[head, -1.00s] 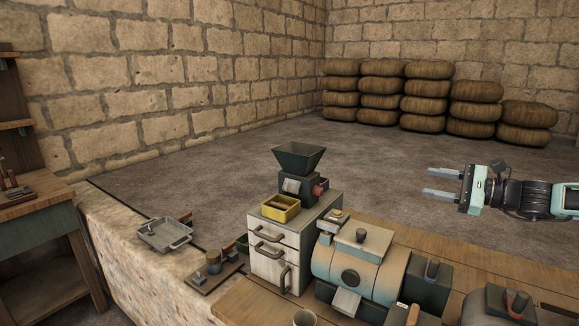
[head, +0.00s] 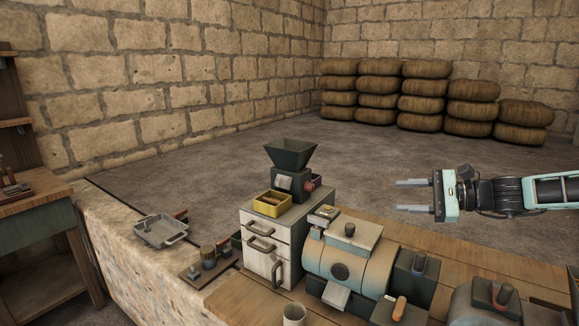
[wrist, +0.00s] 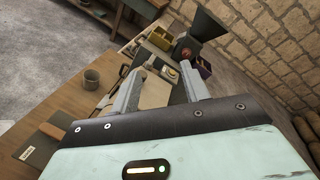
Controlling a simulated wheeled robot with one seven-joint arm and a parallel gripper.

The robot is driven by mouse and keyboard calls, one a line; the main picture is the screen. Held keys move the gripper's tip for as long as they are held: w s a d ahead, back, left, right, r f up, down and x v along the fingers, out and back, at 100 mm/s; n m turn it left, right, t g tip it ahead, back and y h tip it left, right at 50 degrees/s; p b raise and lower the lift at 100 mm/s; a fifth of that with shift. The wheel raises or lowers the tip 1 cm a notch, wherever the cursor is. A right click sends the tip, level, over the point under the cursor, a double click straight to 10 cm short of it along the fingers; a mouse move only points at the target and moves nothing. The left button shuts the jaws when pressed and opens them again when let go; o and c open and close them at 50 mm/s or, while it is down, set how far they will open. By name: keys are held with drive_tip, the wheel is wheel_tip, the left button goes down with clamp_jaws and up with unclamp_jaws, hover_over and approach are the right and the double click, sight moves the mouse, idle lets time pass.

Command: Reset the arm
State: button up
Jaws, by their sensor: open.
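My gripper (head: 412,196) is in the right part of the head view, held in the air above and behind the wooden bench (head: 470,250). Its two fingers point left, are spread apart, and hold nothing. In the wrist view my gripper (wrist: 158,88) shows both fingers apart, with the bench and its machines beyond them. My arm reaches in from the right edge of the head view.
A drum-shaped machine (head: 345,262), a white drawer cabinet (head: 262,248) with a dark hopper (head: 291,155) and yellow box (head: 272,204), and a cup (head: 294,315) stand on the bench. A metal tray (head: 160,231) lies on the stone ledge. Stacked sacks (head: 430,105) line the back wall.

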drive_tip(key=s+a+f+n+g+h+b, duration=0.25)
drive_tip(key=s+a+f+n+g, duration=0.2)
drive_tip(key=s+a, duration=0.45)
drive_tip(key=s+a+f+n+g+h+b, duration=0.1)
drive_tip(key=s+a+f+n+g+h, duration=0.4)
drive_tip(key=s+a, duration=0.45)
drive_tip(key=s+d+f+n+t+h+b, duration=0.1)
drive_tip(key=s+d+n+h+b, duration=0.1)
drive_tip(key=s+n, duration=0.4)
drive_tip(key=s+d+f+n+t+h+b, duration=0.1)
drive_tip(key=s+n+h, duration=0.3)
drive_tip(key=s, duration=1)
drive_tip(key=shift+s+d+n+t+b, duration=0.45)
drive_tip(key=shift+d+n+t, duration=0.3)
drive_tip(key=shift+n, duration=0.3)
drive_tip(key=shift+h, duration=0.25)
